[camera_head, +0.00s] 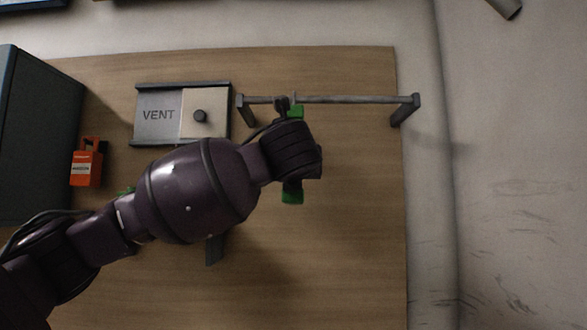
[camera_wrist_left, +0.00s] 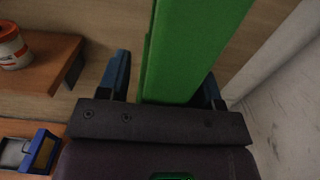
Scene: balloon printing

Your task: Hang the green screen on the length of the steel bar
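The steel bar (camera_head: 350,100) is a grey rail on two end posts near the back of the table. The green screen shows in two pieces around my left wrist, one (camera_head: 297,110) near the bar and one (camera_head: 292,190) on the near side. In the left wrist view, the green screen (camera_wrist_left: 190,50) runs between the two fingers of my left gripper (camera_wrist_left: 168,75). A narrow gap shows between the left finger and the screen; the fingers look spread. My wrist hides how the screen meets the bar. My right gripper is out of view.
A panel marked VENT (camera_head: 157,114) with a black knob stands left of the bar. An orange item (camera_head: 87,165) sits beside a dark cabinet (camera_head: 35,130). The table's right side is clear. A wooden shelf (camera_wrist_left: 45,55) shows in the wrist view.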

